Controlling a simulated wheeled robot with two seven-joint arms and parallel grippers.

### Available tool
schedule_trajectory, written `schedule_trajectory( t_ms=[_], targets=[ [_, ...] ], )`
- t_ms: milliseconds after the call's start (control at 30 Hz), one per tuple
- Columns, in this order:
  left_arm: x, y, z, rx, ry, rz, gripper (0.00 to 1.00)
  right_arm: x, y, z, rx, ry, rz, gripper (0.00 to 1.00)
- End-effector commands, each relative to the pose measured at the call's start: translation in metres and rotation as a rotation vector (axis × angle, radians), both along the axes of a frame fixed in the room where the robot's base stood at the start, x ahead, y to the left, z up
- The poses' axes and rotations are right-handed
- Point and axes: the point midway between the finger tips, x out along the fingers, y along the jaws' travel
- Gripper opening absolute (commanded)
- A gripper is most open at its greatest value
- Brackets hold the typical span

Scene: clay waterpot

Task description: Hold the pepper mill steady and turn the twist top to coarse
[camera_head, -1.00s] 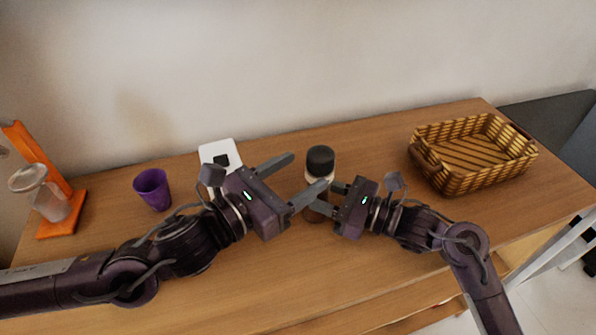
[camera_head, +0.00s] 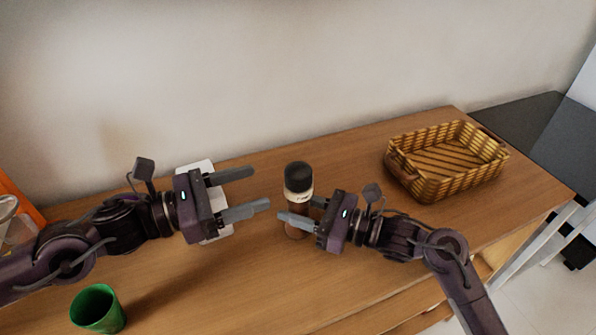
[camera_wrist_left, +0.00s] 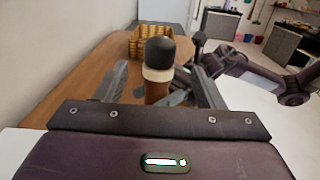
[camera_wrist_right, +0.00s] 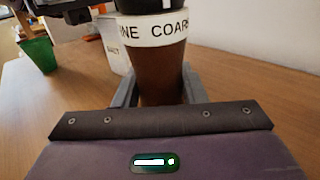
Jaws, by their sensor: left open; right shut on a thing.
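The pepper mill (camera_head: 298,180) stands upright on the wooden table, with a black twist top, a cream band and a brown body. In the right wrist view its band (camera_wrist_right: 155,31) shows "NE" and "COARS", cut at the edges. My right gripper (camera_head: 297,210) is shut on the brown body from the right. My left gripper (camera_head: 262,188) is open and empty, left of the mill. In the left wrist view the black top (camera_wrist_left: 161,51) appears between its fingers, beyond them.
A white box (camera_head: 196,168) marked "SALT" in the right wrist view (camera_wrist_right: 113,49) stands behind my left gripper. A green cup (camera_head: 98,310) is at front left. A wicker basket (camera_head: 445,185) is at the right. An orange stand (camera_head: 17,200) is at the left edge.

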Motion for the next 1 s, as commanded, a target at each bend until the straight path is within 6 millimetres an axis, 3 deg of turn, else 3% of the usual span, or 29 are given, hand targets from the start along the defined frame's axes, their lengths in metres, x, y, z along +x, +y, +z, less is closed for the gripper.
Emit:
schedule_trajectory(
  t_ms=[300,500,933,1000],
  targets=[
    [0.023,-0.054,0.002,-0.005,-0.002,-0.002,0.63,0.0,0.0,0.0,0.0,0.0,0.0,0.09],
    [0.034,-0.077,0.001,-0.001,-0.002,0.0,0.63,0.0,0.0,0.0,0.0,0.0,0.0,0.09],
    [0.038,-0.086,0.0,0.001,-0.001,0.001,0.63,0.0,0.0,0.0,0.0,0.0,0.0,0.09],
    [0.038,-0.086,0.0,0.001,0.0,0.001,0.56,0.0,0.0,0.0,0.0,0.0,0.0,0.09]
  ],
)
